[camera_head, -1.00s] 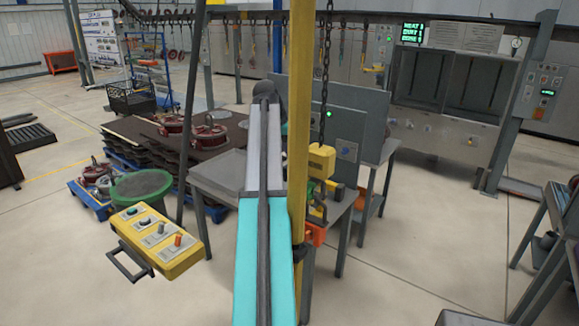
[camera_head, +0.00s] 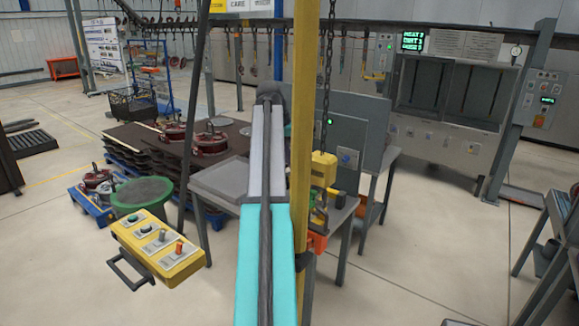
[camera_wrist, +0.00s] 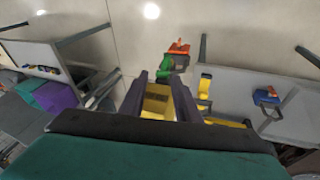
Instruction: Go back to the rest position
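My arm runs up the middle of the head view, and its far end hides my gripper there. In the wrist view my gripper (camera_wrist: 163,88) shows two dark fingers standing apart. A yellow surface (camera_wrist: 156,101) lies in line with the gap between them; I cannot tell whether they touch it. No rest position is marked in view.
A yellow post stands right beside my arm. A yellow hoist (camera_head: 324,168) hangs on a chain above a grey table (camera_head: 342,210). A yellow control box (camera_head: 158,248) hangs front left, near a green-rimmed drum (camera_head: 142,192). Open floor (camera_head: 430,270) lies to the right.

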